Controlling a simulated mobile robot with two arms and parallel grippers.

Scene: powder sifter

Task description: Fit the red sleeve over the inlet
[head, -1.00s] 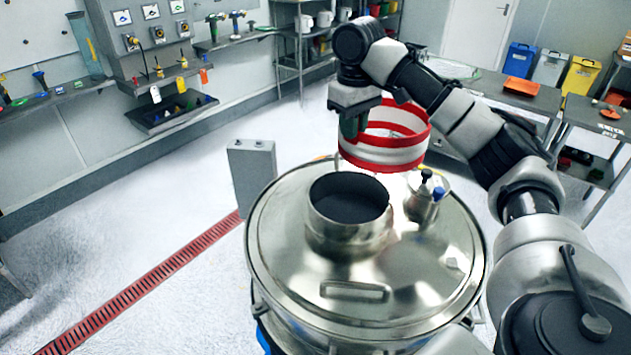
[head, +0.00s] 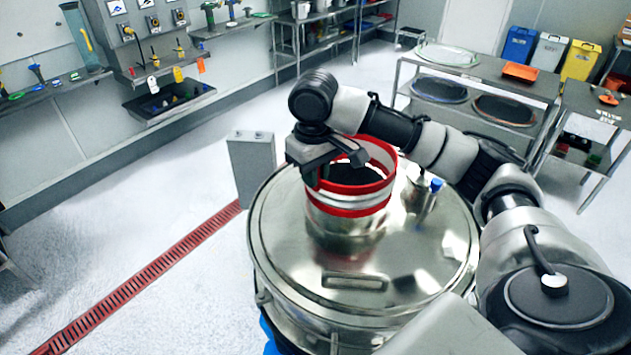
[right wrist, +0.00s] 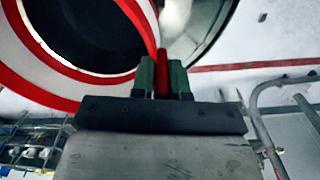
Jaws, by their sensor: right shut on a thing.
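The red sleeve (head: 360,200), a ring with red edges and a white band, stands upright around the top of the steel inlet (head: 345,224) in the head view. The lower part of the inlet shows beneath its bottom red edge. How far down the sleeve reaches inside is hidden. My right gripper (head: 317,172) is shut on the sleeve's wall at its left side. In the right wrist view, the green finger pads (right wrist: 162,76) pinch the red wall, and the sleeve (right wrist: 20,52) curves around a dark round opening. My left gripper is not in view.
The inlet rises from a round steel lid (head: 300,262) with a handle (head: 354,282). A small fitting with a blue knob (head: 437,184) stands right of the sleeve. A grey box post (head: 252,168) stands behind left. Steel tables (head: 475,72) are at the back right.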

